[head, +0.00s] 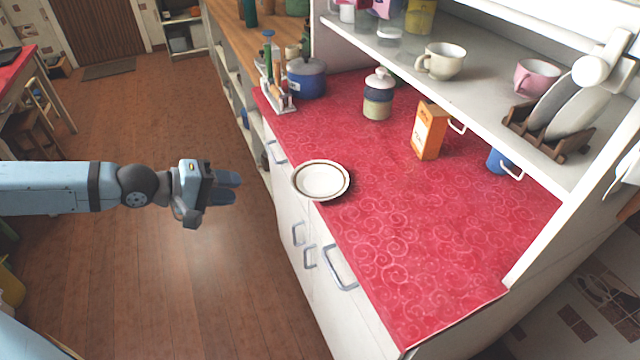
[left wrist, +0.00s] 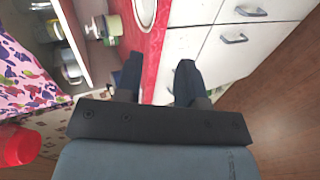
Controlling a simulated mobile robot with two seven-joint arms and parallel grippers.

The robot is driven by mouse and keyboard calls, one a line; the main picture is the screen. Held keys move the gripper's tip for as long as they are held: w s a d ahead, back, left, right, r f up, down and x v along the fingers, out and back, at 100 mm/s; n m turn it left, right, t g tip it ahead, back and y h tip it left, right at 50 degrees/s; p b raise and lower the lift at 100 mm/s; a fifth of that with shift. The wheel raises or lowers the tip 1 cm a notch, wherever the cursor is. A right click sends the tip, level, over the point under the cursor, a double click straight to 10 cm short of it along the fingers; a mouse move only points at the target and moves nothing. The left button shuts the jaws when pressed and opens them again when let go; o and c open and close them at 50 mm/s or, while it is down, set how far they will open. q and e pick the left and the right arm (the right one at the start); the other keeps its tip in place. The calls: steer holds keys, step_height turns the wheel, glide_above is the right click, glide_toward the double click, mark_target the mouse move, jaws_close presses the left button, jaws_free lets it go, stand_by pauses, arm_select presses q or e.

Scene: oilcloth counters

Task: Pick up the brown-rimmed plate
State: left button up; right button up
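The brown-rimmed plate (head: 321,181) is pale with a thin dark rim. It lies flat at the left edge of the red counter, its near side reaching to or slightly past that edge. Part of it also shows at the top of the left wrist view (left wrist: 146,12). My left gripper (head: 226,187) is over the floor, left of the plate and apart from it. In the left wrist view its two fingers (left wrist: 158,78) stand apart with nothing between them. My right gripper is not in view.
The red counter (head: 400,225) has clear room right of the plate. A blue pot (head: 306,80), a lidded jar (head: 378,96) and an orange box (head: 429,131) stand farther back. A shelf (head: 480,92) with cups overhangs the back. Drawer handles (head: 340,270) stick out below the counter edge.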

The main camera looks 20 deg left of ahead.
arm_select(q)
steer(key=b, duration=0.3)
glide_toward(320, 182)
step_height(320, 182, down, 3)
steer(key=w, duration=0.1)
steer(key=shift+w+d+r, duration=0.15)
steer(key=shift+w+d, duration=0.05)
steer(key=shift+d, duration=0.25)
steer(key=shift+c, duration=0.5)
jaws_close()
